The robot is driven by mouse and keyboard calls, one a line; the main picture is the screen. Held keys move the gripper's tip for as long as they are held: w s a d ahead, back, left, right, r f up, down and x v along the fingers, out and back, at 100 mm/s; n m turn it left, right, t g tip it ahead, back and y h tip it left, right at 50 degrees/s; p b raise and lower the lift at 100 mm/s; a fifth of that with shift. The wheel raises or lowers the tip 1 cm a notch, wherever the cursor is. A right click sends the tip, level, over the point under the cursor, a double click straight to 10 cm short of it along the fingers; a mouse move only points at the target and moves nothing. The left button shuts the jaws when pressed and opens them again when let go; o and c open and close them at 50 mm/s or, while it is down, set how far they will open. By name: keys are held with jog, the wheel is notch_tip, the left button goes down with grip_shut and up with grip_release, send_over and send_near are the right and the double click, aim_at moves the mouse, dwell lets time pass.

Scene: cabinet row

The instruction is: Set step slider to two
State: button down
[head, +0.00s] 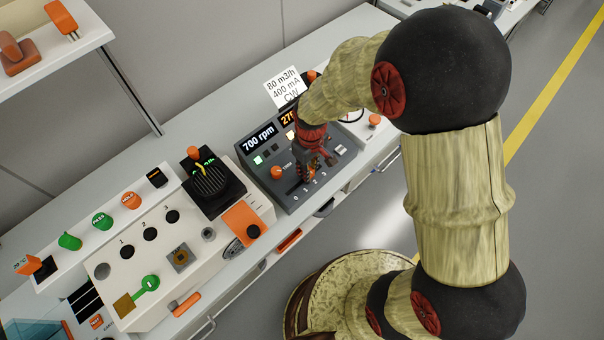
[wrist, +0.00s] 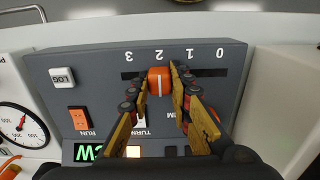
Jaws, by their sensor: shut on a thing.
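The step slider's orange knob (wrist: 159,85) sits in its slot, lined up with the upside-down label 2 (wrist: 159,55) in the wrist view. The slot carries the marks 3, 2, 1 and 0 from left to right there. My gripper (wrist: 157,76) has one finger on each side of the knob and is shut on it. In the head view my gripper (head: 309,178) is over the front of the dark grey control panel (head: 283,191) and hides the knob.
An orange RUN rocker (wrist: 79,119), a LOG button (wrist: 62,77) and a round gauge (wrist: 20,126) lie left of the slider in the wrist view. A white console (head: 190,262) with several knobs stands left of the panel in the head view.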

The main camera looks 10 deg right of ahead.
aim_at(313, 185)
jog(key=c, duration=1.6)
grip_release()
jog(key=shift+r, duration=0.1)
notch_tip(313, 185, up, 12)
jog(key=shift+f, duration=0.1)
jog(key=s+d+r+m+t, duration=0.2)
jog(key=s+d+r, duration=0.1)
jog(key=s+r, duration=0.2)
jog(key=s+d+r+m+t, duration=0.1)
jog(key=s+d+r+m, duration=0.1)
jog(key=s+r, duration=0.3)
jog(key=s+d+r+m+t, duration=0.2)
jog(key=s+d+r, duration=0.2)
jog(key=r, duration=0.4)
jog(key=shift+s+r+m+t, duration=0.2)
jog(key=shift+s+m+t, duration=0.1)
jog(key=shift+s+m, duration=0.15)
